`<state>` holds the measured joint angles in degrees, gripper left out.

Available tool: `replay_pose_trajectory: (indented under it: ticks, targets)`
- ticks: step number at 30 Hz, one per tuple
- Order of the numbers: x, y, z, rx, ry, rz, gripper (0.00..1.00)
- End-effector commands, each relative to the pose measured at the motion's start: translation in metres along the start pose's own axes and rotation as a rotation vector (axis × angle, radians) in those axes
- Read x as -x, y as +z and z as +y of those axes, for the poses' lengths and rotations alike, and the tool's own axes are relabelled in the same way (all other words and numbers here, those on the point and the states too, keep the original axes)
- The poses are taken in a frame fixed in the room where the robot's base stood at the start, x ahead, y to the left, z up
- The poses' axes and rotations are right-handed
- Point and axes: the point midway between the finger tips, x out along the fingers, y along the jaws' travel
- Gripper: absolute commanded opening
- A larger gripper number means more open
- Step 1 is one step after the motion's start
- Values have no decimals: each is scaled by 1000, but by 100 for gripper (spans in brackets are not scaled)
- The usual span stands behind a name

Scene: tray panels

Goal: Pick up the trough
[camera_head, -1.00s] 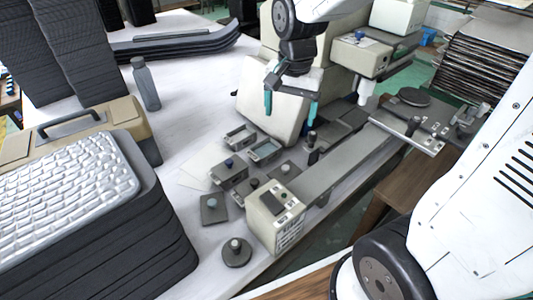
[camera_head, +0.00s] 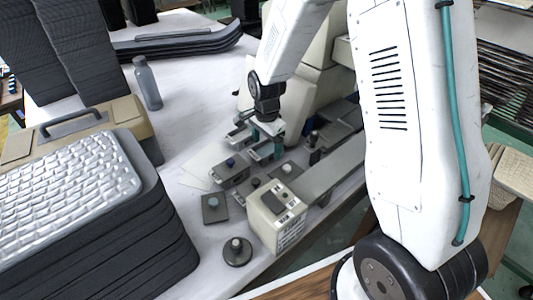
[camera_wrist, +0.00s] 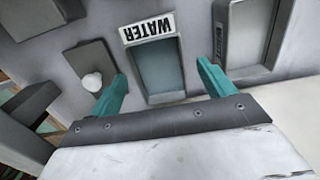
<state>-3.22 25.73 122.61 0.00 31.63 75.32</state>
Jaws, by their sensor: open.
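In the head view the trough (camera_head: 260,153) lies on the pale worktop, partly hidden by my gripper. My gripper (camera_wrist: 160,74) is open, with one teal finger to each side of the trough. The fingers appear above it, and I see no contact. In the head view my gripper (camera_head: 267,143) points down over the trough.
A similar tray (camera_wrist: 248,38) lies close on the right in the wrist view. A plate with a white knob (camera_wrist: 92,82) lies on the left. In the head view a beige box (camera_head: 275,222) and a round knobbed piece (camera_head: 237,252) stand nearer. A grey bottle (camera_head: 147,84) stands at the back left.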

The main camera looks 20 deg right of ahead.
Motion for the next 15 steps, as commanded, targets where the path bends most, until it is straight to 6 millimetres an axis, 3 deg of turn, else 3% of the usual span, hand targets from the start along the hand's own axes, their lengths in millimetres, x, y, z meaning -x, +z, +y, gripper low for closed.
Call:
replay_pose_trajectory:
  ticks: [6,13,15]
  targets:
    - [-23,0,0,1,1,0,82]
    - [-23,0,0,1,0,0,82]
    - [-23,0,0,1,0,0,62]
